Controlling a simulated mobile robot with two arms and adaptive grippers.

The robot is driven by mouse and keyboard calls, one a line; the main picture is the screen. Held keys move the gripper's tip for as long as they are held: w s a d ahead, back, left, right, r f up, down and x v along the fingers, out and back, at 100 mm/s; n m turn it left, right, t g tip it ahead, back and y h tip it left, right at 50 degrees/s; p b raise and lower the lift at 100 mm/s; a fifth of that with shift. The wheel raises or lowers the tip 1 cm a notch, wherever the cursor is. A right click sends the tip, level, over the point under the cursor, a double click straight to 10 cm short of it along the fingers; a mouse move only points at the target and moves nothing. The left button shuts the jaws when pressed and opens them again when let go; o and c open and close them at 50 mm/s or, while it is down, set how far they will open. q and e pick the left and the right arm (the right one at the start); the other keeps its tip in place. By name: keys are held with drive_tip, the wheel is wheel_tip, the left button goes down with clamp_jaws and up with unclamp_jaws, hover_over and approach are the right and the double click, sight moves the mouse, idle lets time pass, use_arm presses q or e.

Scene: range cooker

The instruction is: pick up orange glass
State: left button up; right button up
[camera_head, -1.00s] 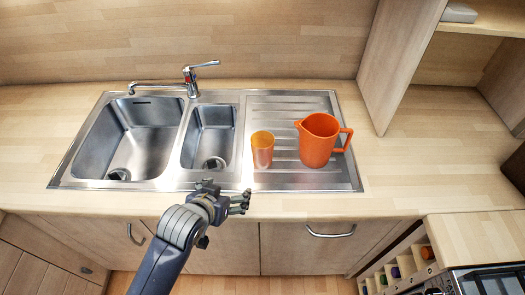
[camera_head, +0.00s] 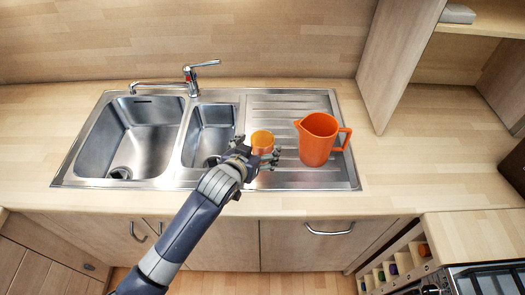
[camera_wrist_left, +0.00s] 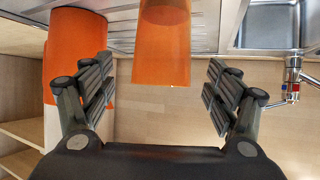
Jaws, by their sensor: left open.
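The orange glass (camera_head: 262,140) stands upright on the ribbed drainboard, between the small sink basin and the jug. My left gripper (camera_head: 258,158) is just in front of it and hides its lower part in the head view. In the left wrist view the orange glass (camera_wrist_left: 164,45) lies between the two spread fingers of the left gripper (camera_wrist_left: 158,86), with a visible gap on each side. The left gripper is open and holds nothing. My right gripper is in neither view.
An orange jug (camera_head: 317,140) stands close to the right of the glass; it also shows at the left of the wrist view (camera_wrist_left: 76,35). The sink (camera_head: 140,140) and tap (camera_head: 190,80) are to the left. The counter (camera_head: 420,150) right of the drainboard is clear.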

sight(266, 141)
use_arm(q)
drive_tip(key=shift+w+d+f, duration=0.1)
drive_tip(key=shift+w+f, duration=0.05)
drive_tip(key=shift+w, duration=0.15)
drive_tip(key=p+x, duration=0.1)
drive_tip(key=x, duration=0.2)
drive_tip(key=shift+f, duration=0.1)
drive_tip(key=shift+w+d+f+p, duration=0.1)
drive_tip(key=shift+w+f+p, duration=0.2)
drive_tip(key=shift+w+f, duration=0.1)
drive_tip(key=shift+r, duration=0.1)
drive_tip(key=c, duration=1.4)
